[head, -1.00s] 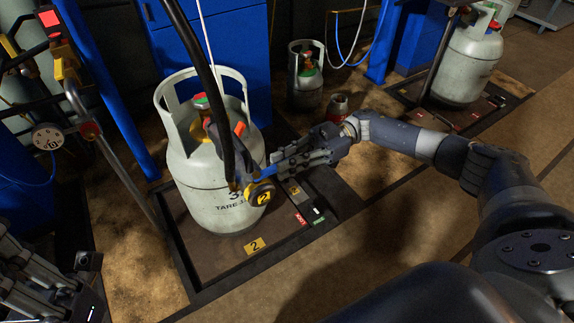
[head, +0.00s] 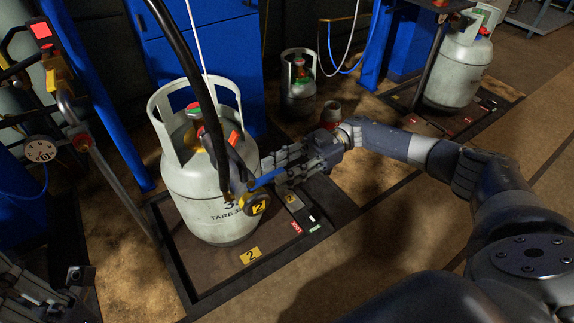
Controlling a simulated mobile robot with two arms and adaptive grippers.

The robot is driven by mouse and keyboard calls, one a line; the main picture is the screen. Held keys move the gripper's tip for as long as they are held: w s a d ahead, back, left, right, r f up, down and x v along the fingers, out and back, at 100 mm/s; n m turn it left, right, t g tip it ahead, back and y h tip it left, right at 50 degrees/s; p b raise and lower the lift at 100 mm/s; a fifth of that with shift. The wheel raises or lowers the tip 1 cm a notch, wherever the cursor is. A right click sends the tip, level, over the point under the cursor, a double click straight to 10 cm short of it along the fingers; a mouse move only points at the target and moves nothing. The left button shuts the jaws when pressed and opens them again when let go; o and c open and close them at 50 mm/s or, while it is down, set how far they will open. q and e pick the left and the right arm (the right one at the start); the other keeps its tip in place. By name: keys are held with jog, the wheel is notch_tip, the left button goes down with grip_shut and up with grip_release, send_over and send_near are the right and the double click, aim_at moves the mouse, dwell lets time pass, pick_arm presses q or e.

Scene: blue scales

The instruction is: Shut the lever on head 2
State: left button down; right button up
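Filling head 2 (head: 238,190) hangs on a black hose at the front right of a pale grey gas cylinder (head: 200,190), marked by a round yellow tag with a 2 (head: 258,207). Its blue lever (head: 262,180) sticks out to the right and slightly up. My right gripper (head: 272,168) comes in from the right with its fingers at the lever's outer end. They overlap it in the picture; I cannot tell whether they touch or grip it. My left gripper (head: 35,290) is at the lower left, partly cut off, away from the head.
The cylinder stands on a dark scale platform (head: 190,275) with a yellow 2 plate. A small cylinder (head: 300,90) and a red can (head: 331,115) stand behind. A blue post and a pipe rise at left. Open floor lies at the front right.

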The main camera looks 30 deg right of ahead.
jog(key=w+d, duration=0.1)
jog(key=d, duration=1)
jog(key=shift+w+d, duration=0.3)
jog(key=shift+d, duration=0.1)
